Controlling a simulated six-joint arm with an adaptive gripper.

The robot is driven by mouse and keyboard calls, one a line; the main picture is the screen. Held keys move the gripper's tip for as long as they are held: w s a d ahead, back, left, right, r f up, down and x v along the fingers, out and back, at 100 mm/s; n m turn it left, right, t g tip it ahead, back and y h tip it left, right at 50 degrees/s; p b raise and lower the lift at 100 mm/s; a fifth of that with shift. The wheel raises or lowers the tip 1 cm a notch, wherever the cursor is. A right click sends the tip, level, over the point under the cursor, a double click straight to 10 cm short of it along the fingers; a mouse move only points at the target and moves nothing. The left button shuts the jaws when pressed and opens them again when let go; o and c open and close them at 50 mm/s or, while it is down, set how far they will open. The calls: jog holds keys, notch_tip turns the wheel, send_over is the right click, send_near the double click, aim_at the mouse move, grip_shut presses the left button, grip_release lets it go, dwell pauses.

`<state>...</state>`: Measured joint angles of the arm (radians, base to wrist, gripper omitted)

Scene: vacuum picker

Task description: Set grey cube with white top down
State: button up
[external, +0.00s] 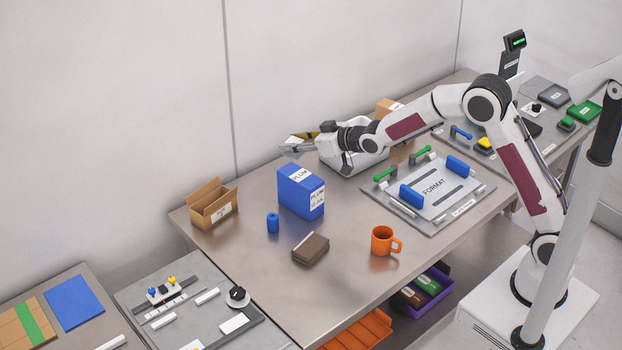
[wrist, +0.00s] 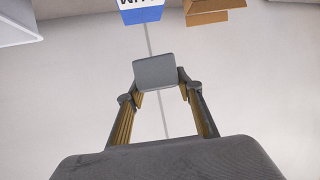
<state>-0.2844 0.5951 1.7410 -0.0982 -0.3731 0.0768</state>
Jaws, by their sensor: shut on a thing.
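The grey cube (wrist: 155,72) is held between the two fingers of my gripper (wrist: 159,92) in the wrist view. It shows one plain grey face; a white top is not visible there. In the external view my gripper (external: 305,144) points left, raised over the back of the metal table (external: 250,262), behind the blue box. The cube (external: 290,149) is a small pale grey shape at its tip. How far it is above the table is hard to tell.
A blue PLUM box (external: 300,191) stands in front of the gripper. A white bin (external: 362,161) is under the arm. An open cardboard box (external: 211,205), blue cylinder (external: 273,222), brown block (external: 311,248) and orange mug (external: 383,241) stand apart; bare table lies between them.

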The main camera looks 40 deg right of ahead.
jog(key=s+d+f, duration=0.2)
jog(key=d+f, duration=0.2)
jog(key=d, duration=0.6)
send_over(326, 194)
jog(key=shift+n+y, duration=0.3)
jog(key=shift+n, duration=0.1)
jog(key=shift+f, duration=2.55)
jog(key=shift+f, duration=0.1)
jog(key=shift+f, duration=3)
jog(key=shift+f, duration=0.1)
jog(key=shift+f, duration=1.8)
jog(key=shift+f, duration=0.15)
jog(key=o, duration=1.1)
